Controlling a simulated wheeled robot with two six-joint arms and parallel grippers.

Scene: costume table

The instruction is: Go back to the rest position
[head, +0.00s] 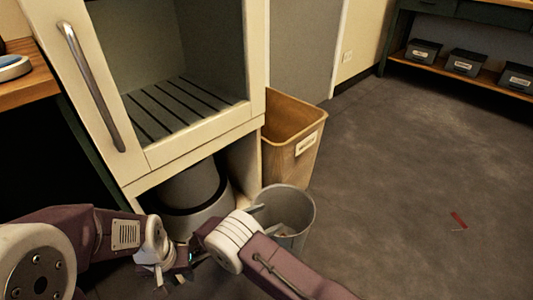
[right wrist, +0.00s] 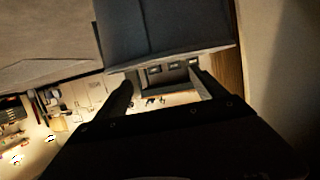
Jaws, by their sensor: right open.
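My left gripper (head: 165,278) is low at the left of the head view, at the end of the purple and white left arm. Its fingers are small and partly hidden, so I cannot tell whether they are open. My right arm comes in from the bottom right.
A cream cabinet (head: 195,150) with a slatted shelf and metal handle stands ahead. A tan bin (head: 290,160) is beside it, and a dark round container (head: 190,187) sits underneath. A red scrap (head: 458,219) lies on the open floor at right. Boxes (head: 467,63) line a low shelf.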

